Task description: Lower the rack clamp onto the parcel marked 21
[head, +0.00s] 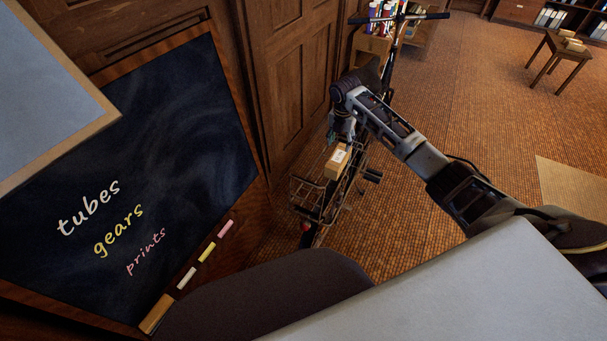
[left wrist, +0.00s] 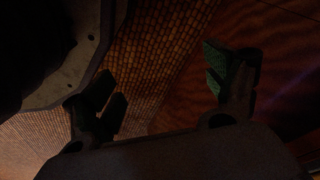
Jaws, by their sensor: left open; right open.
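A bicycle (head: 384,62) stands beside the wooden doors in the head view. A brown parcel (head: 335,168) with a white label sits on its rear rack (head: 308,194); the number is too small to read. I cannot make out the rack clamp. My right gripper (head: 343,134) points down just above and behind the parcel; it is small and partly hidden by its own arm. It is open, with nothing visible in it. My left gripper (left wrist: 163,78) shows only in the dark left wrist view, open, with nothing between its fingers.
A chalkboard (head: 170,130) with written words and chalk sticks fills the left. Pale board surfaces (head: 480,285) lie at the lower right and upper left. A small table (head: 556,58) with parcels stands far right. The tiled floor (head: 470,110) between is clear.

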